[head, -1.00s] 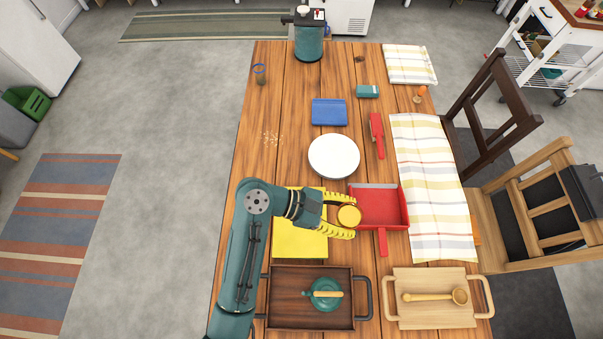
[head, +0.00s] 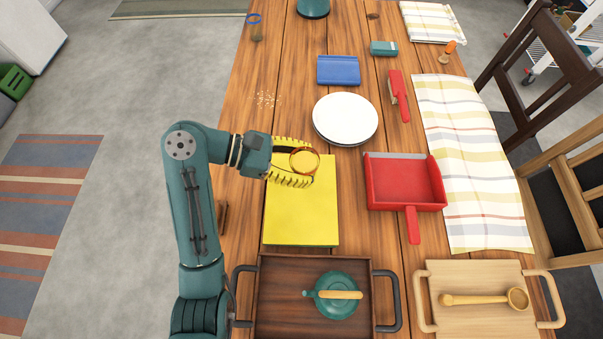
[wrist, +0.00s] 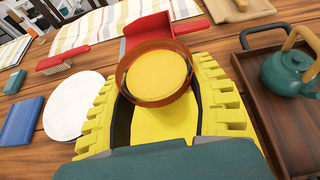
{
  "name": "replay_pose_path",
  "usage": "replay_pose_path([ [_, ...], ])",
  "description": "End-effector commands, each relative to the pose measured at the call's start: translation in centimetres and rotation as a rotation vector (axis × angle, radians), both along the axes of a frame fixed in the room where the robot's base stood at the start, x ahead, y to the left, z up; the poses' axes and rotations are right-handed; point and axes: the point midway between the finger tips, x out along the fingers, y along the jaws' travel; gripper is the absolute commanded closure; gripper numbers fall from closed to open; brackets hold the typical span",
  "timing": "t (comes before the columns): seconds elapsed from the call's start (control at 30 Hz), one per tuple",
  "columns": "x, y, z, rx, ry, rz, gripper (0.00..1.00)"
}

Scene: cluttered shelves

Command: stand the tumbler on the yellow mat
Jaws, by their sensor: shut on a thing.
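The tumbler (head: 304,160) is a see-through amber-brown cup, and yellow shows through its open top. My gripper (head: 298,163) has yellow toothed fingers shut around it from both sides. The yellow mat (head: 302,215) lies flat on the wooden table, and the tumbler is over its far part in the head view. In the wrist view the tumbler (wrist: 158,73) sits between the fingertips, with the yellow mat (wrist: 165,125) below it. The tumbler looks upright. Its base is hidden, so I cannot tell whether it touches the mat.
A white plate (head: 345,119) lies just beyond the mat. A red dustpan (head: 405,183) is to the right. A dark tray (head: 268,320) with a teal teapot (head: 336,300) is in front, beside a light tray (head: 440,273) holding a wooden spoon. A blue object (head: 338,70) lies farther back.

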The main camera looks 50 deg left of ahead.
Motion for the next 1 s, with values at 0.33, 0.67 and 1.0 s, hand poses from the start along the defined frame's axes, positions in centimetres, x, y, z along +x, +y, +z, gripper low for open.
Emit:
replay_pose_path([
  [0.33,-0.3,0.5,-3.2,0.0,0.004,0.006,0.85],
  [0.67,-0.3,0.5,-6.9,0.001,0.003,0.006,0.85],
  [1.0,-0.3,0.5,-10.5,0.003,0.001,0.005,0.85],
])
